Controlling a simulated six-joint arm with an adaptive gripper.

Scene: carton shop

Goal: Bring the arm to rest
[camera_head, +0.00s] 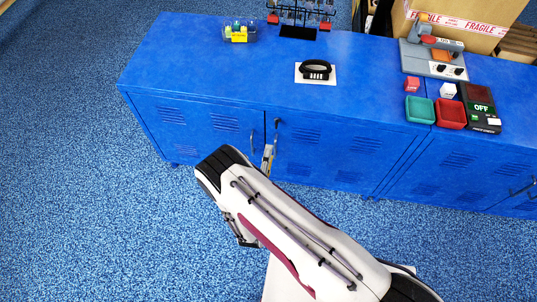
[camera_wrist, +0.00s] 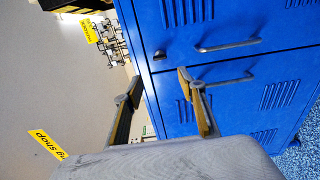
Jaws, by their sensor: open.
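My gripper (camera_wrist: 159,82) is open in the wrist view, its two dark, yellow-edged fingers spread with nothing between them. Beyond them are the doors of the blue cabinet (camera_wrist: 230,20) and two grey bar handles (camera_wrist: 228,46). In the head view my white and maroon arm reaches up from the lower right. Only a small part of my gripper (camera_head: 267,157) shows past the arm's black end, in front of the cabinet's doors (camera_head: 340,150) near their handles. I cannot tell whether a finger touches the cabinet.
On the blue top stand a clear bin (camera_head: 238,32), a black ring-shaped item on a white card (camera_head: 316,70), a green tray (camera_head: 419,109), a red tray (camera_head: 450,113), an OFF panel (camera_head: 480,107), a grey machine (camera_head: 432,60) and a carton (camera_head: 480,12). Open floor lies left.

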